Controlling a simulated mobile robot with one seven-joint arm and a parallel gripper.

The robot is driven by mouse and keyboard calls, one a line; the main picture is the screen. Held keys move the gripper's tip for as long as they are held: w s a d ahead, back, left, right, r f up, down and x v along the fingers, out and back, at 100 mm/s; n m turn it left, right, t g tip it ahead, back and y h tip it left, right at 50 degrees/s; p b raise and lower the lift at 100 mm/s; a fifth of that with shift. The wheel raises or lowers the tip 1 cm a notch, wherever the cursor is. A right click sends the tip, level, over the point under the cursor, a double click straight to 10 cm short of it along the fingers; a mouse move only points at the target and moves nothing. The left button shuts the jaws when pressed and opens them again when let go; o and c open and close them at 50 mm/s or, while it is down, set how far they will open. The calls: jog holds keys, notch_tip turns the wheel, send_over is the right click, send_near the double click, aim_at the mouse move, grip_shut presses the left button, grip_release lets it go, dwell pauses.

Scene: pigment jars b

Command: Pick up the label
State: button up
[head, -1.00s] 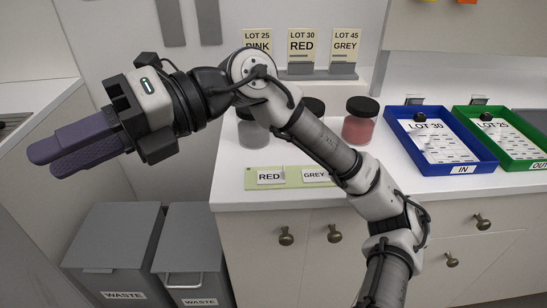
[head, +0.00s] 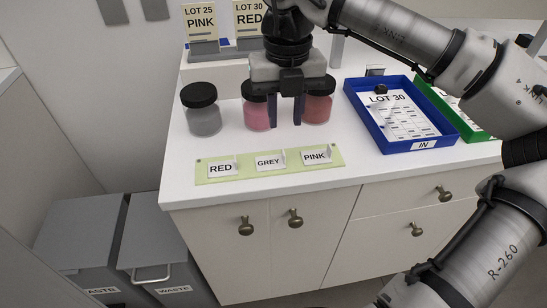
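Three small labels stand in a row on a pale green strip (head: 330,160) at the counter's front: the RED label (head: 221,168), the GREY label (head: 270,161) and the PINK label (head: 316,156). Each has a small white upright tab. My gripper (head: 286,124) points down behind the strip, in front of the jars. Its two dark fingers are apart with nothing seen between them. It is beyond the labels, roughly between GREY and PINK in the picture. Its height above the counter is hard to tell.
A grey jar (head: 204,120), a pink jar (head: 257,116) and a red jar (head: 318,109) stand close around my gripper. A blue tray (head: 387,142) marked IN and a green tray (head: 444,105) are at right. Lot signs (head: 199,22) stand behind. Waste bins (head: 160,240) are below left.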

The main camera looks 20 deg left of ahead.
aim_at(284, 154)
notch_tip(284, 154, down, 3)
jog(key=shift+f, duration=0.1)
jog(key=shift+s+d+f+p, duration=0.15)
jog(key=shift+f+p, duration=0.1)
jog(key=shift+f, duration=0.65)
jog(key=shift+s+f+p, duration=0.1)
jog(key=shift+f+p, duration=0.1)
jog(key=shift+f, duration=0.7)
jog(key=shift+s+d+f+p, duration=0.15)
jog(key=shift+f+p, duration=0.1)
jog(key=shift+f, duration=0.65)
jog(key=shift+a, duration=0.1)
grip_shut()
